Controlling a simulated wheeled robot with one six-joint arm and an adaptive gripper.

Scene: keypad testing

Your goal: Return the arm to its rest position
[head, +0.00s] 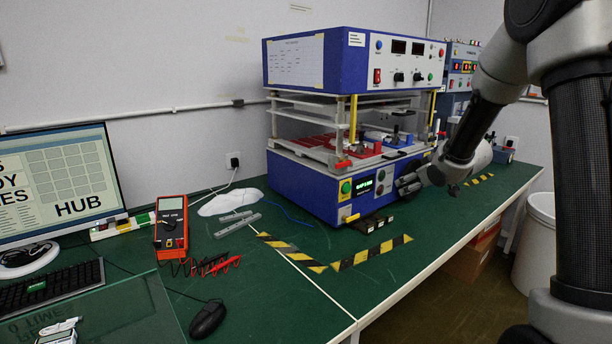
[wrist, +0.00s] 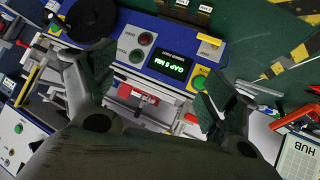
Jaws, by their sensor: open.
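My gripper (wrist: 150,95) is open, with its two fingers spread wide and nothing between them. In the wrist view the blue test machine (wrist: 185,45) lies beyond the fingers, with its lit green display and its red and green buttons. In the head view my arm comes in from the right. Part of the machine's right side is hidden behind my arm.
A red multimeter (head: 171,222) with leads, a monitor (head: 62,180), a keyboard (head: 45,285) and a mouse (head: 208,319) are on the green bench (head: 270,310) at left. Yellow-black tape (head: 372,252) marks the bench. A white bin (head: 540,235) stands on the floor at right.

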